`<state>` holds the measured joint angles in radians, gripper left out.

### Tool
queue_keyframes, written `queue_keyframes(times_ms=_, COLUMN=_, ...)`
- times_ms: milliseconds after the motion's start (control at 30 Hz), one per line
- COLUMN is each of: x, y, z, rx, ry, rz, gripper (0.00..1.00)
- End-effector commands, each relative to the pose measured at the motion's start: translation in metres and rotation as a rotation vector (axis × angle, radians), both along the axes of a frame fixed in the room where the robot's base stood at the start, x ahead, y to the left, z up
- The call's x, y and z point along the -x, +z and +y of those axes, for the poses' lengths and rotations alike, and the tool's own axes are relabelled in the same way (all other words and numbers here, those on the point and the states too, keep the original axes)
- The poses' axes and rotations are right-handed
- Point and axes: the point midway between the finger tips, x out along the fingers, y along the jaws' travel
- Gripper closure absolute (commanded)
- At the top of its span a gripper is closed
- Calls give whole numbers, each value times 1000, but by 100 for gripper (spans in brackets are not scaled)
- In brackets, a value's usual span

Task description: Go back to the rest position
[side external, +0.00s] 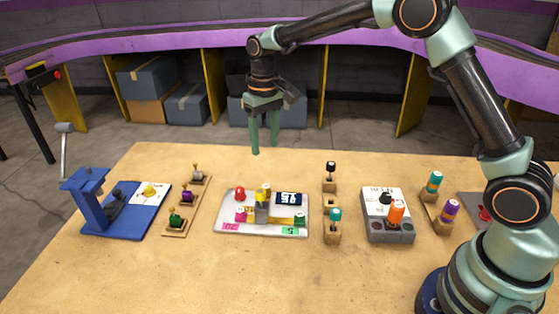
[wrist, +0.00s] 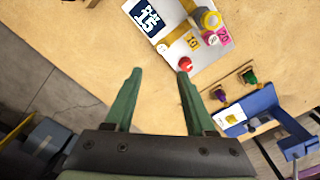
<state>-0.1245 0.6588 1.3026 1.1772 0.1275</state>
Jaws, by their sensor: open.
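My gripper (side external: 264,150) is open and empty, with its two green fingers pointing down above the far edge of the table. It also shows in the wrist view (wrist: 160,73), with bare table and floor between and around the fingers. The white slot board (side external: 223,222) lies on the table in front of and below my gripper. It bears a red knob (side external: 240,193), a yellow and grey piece on a yellow track (side external: 262,205), a pink knob, a green knob and a dark number panel (side external: 289,199). My gripper is apart from all of these.
A blue press-like stand (side external: 88,205) and a wooden rack with several knobs (side external: 188,200) are left of the board. Right of it are a wooden holder (side external: 331,228), a grey box with an orange knob (side external: 396,212), and another holder (side external: 437,208). Bare table (side external: 200,275) lies in front.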

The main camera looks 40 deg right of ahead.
Motion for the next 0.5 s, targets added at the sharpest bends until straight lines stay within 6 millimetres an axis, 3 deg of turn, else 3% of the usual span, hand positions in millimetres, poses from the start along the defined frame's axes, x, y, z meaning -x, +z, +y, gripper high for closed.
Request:
queue_keyframes(times_ms=267, x=2, y=4, z=-1, rx=-1, ry=0, rz=-8, gripper=45)
queue_keyframes(times_ms=500, x=28, y=51, z=-14, rx=-9, ry=0, rz=-89, gripper=45)
